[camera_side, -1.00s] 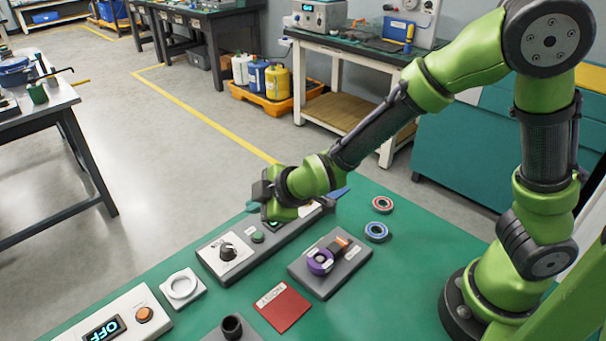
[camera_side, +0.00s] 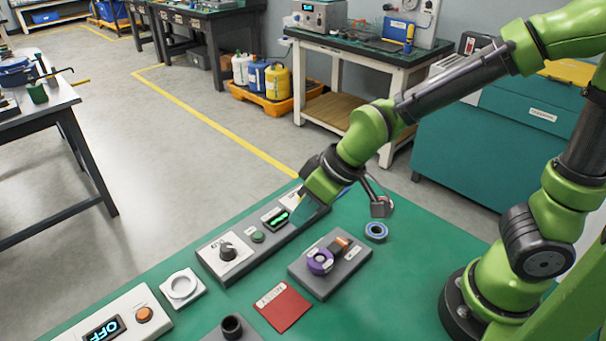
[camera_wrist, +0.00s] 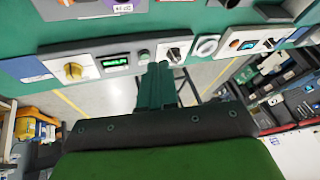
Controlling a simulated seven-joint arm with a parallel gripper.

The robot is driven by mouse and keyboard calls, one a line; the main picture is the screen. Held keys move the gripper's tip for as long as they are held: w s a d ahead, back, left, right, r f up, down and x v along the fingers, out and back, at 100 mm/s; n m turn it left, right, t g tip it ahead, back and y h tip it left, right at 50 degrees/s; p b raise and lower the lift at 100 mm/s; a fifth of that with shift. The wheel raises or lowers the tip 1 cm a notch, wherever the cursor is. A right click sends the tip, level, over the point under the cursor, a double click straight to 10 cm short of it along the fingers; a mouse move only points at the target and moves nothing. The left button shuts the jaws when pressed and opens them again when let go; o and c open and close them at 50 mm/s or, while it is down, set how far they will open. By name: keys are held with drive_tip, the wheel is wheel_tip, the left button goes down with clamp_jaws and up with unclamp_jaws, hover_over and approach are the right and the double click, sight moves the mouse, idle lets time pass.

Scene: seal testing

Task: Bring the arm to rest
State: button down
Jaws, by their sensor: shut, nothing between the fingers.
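My gripper (camera_side: 304,214) hangs over the back end of the grey control panel (camera_side: 218,262) in the side view, its fingers angled down. In the wrist view its dark green fingers (camera_wrist: 157,72) are together, with nothing between them. They overlap the panel's edge in that picture, near the dial. I cannot tell the exact gap between fingertips and panel. A small grey block on a bent bracket sticks out beside my wrist in the side view.
Bare bench lies right of the fixture.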

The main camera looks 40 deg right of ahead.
drive_tip(key=s+d+r+m+t+h, duration=0.2)
drive_tip(key=s+d+r+m, duration=0.5)
drive_tip(key=d+r, duration=0.3)
drive_tip(key=shift+s+d+r+t, duration=0.35)
drive_tip(key=shift+s+d, duration=0.35)
drive_tip(key=shift+d, duration=0.5)
